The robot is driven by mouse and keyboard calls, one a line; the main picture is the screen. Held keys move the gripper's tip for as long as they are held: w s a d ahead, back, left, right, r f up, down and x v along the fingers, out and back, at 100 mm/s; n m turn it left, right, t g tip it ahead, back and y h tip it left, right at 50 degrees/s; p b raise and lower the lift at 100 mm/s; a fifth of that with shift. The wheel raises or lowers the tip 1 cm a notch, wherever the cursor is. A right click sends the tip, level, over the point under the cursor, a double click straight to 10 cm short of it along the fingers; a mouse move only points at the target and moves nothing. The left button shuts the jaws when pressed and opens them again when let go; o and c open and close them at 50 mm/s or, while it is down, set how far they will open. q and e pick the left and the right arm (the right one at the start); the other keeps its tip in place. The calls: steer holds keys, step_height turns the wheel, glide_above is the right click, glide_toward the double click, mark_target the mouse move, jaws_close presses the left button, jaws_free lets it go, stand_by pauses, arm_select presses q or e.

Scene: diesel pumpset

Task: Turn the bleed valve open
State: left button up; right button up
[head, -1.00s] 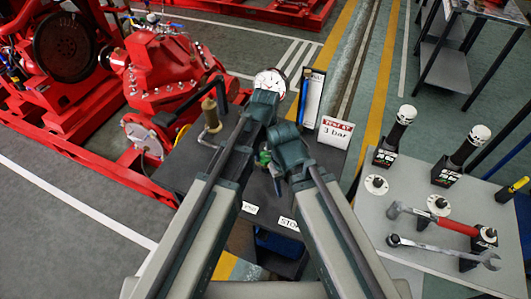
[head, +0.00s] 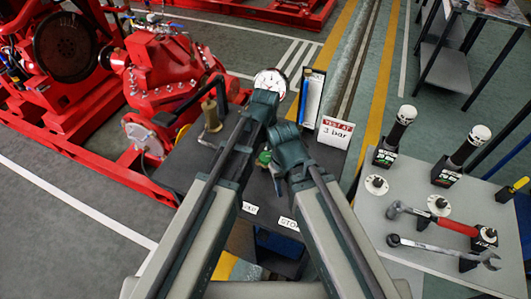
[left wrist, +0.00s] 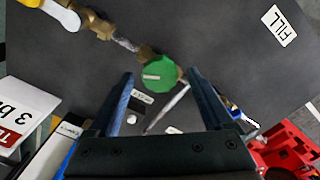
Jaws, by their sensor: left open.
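A round green knob (left wrist: 160,73), which looks like the bleed valve handle, sits on a brass fitting (left wrist: 148,52) above a dark bench top. My left gripper (left wrist: 160,76) is open around the line of sight to the knob, one finger on each side in the left wrist view. I cannot tell whether a finger touches it. In the head view a bit of green (head: 264,157) shows between my two arms, whose dark wrist parts hide most of the valve and the left fingertips. My right gripper's fingers cannot be made out there.
A dial gauge (head: 270,82) and a "3 bar" sign (head: 335,132) stand at the bench's far side. A brass cylinder (head: 211,115) stands on the left. A grey table (head: 400,225) with tools is to the right, the red pumpset (head: 170,75) to the left.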

mark_target(265, 156)
arm_select(q)
steer(key=shift+r, duration=0.15)
arm_select(e)
steer(key=shift+r, duration=0.15)
arm_select(q)
step_height(265, 156, up, 14)
steer(key=p, duration=1.3)
steer(key=shift+f+p, duration=0.2)
steer(key=shift+p, duration=0.2)
arm_select(e)
step_height(265, 156, up, 14)
steer(key=shift+f, duration=0.25)
arm_select(q)
steer(key=s+a+m, duration=0.2)
steer(key=s+a, duration=0.2)
steer(key=a, duration=0.4)
steer(key=s+a+m, duration=0.1)
steer(key=s+a, duration=0.2)
steer(key=a, duration=0.6)
steer(key=s+d+m+y, duration=0.1)
steer(key=s+d+m, duration=0.3)
steer(key=d, duration=0.7)
steer(key=shift+s+d+f, duration=0.15)
steer(key=shift+s+d, duration=0.15)
steer(key=shift+s, duration=0.6)
arm_select(e)
steer(key=shift+f, duration=0.2)
